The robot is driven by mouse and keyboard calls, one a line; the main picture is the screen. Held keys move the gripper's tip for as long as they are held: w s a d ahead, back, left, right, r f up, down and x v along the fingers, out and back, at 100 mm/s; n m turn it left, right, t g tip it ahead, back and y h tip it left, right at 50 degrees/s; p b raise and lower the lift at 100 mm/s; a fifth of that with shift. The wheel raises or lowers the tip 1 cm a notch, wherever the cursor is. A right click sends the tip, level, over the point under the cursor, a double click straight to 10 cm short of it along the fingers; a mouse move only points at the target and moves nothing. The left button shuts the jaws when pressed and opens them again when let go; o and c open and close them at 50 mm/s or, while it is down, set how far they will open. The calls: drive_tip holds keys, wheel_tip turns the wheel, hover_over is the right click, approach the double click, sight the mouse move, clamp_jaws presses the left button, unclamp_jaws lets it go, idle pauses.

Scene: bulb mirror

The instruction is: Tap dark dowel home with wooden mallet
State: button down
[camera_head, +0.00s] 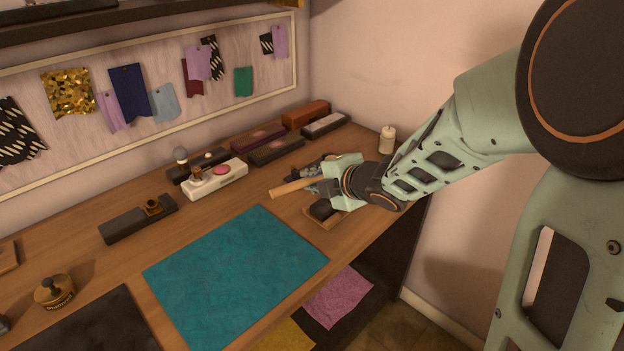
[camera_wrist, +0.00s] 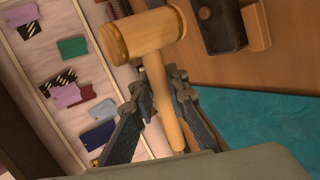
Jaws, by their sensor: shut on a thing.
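The wooden mallet (camera_wrist: 143,36) shows in the wrist view, its pale head at the top and its handle running down between my fingers. My gripper (camera_wrist: 162,92) is shut on the handle. In the head view my gripper (camera_head: 318,180) is over the far right part of the bench, and a pale wooden part of the mallet (camera_head: 291,187) sticks out to its left. I cannot pick out the dark dowel with certainty in either view.
A dark object (camera_head: 321,209) lies on a small wooden tray beneath my gripper. A white block (camera_head: 215,179), dark blocks (camera_head: 138,219) and a candle (camera_head: 387,139) stand on the bench. A teal mat (camera_head: 235,277) lies flat and bare in front.

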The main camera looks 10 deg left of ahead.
sight(312, 208)
wheel_tip(312, 208, down, 5)
drive_tip(key=b, duration=0.3)
drive_tip(key=shift+b, duration=0.35)
drive_tip(key=shift+r+p, duration=0.6)
drive_tip(key=shift+r, duration=0.05)
wheel_tip(312, 208, up, 5)
drive_tip(key=p, duration=0.4)
drive_tip(key=shift+r+p, duration=0.1)
drive_tip(key=shift+p, duration=0.25)
drive_tip(key=shift+d, duration=0.1)
